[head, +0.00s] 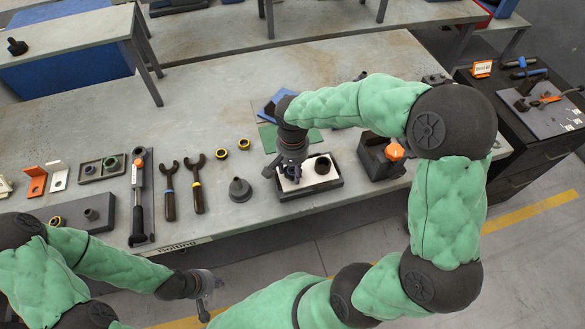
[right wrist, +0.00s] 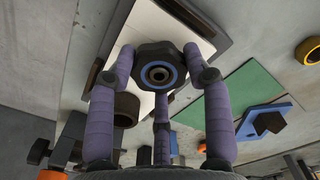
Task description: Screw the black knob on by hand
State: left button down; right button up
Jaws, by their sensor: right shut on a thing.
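My right gripper (head: 292,176) points down over the tray (head: 334,186) on the bench. In the right wrist view its purple fingers (right wrist: 158,85) are shut around a dark many-sided piece (right wrist: 147,54) with a blue ring and a central hole. It looks like the black knob; its far side is hidden. A dark hollow cylinder (head: 322,165) stands on the tray's white lining, beside the gripper; it also shows in the right wrist view (right wrist: 126,109). My left gripper (head: 207,292) is in front of the bench, open and empty.
A grey cone-shaped part (head: 240,190) stands left of the tray. Two fork-ended tools (head: 182,188) and a long-handled tool (head: 138,195) lie further left. A dark block with an orange knob (head: 392,152) is right of the tray. Green and blue sheets (head: 268,135) lie behind.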

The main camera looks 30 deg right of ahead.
jog(key=shift+m, duration=0.6)
jog(key=o, duration=1.5)
notch_tip(320, 180, up, 12)
